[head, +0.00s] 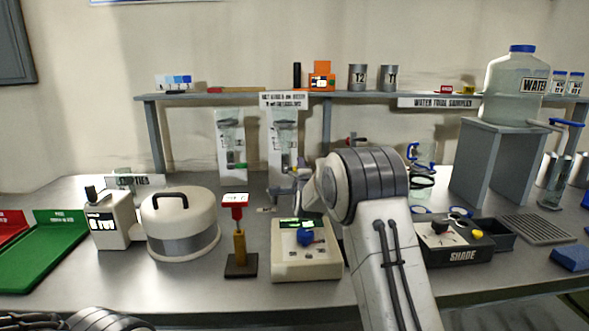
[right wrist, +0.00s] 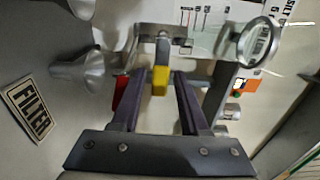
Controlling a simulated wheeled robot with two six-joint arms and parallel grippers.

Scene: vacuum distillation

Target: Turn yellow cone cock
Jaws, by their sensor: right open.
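In the right wrist view, a yellow cock handle (right wrist: 160,81) hangs below a grey metal fitting (right wrist: 162,45). My right gripper (right wrist: 154,92) is open, with one dark finger on each side of the yellow handle. I cannot tell whether either finger touches it. A red handle (right wrist: 118,94) shows just outside the left finger. In the head view, my right arm reaches over the bench to the upright glassware (head: 286,135) at the middle, and its wrist hides part of the area. Only part of my left arm shows at the bottom left; its gripper is out of view.
A metal funnel shape (right wrist: 82,70) and a FILTER label (right wrist: 28,108) lie left of the gripper in the wrist view. A round clear lens or ring (right wrist: 258,42) is at right. On the bench stand a white device (head: 306,262) and a red-topped post (head: 238,240).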

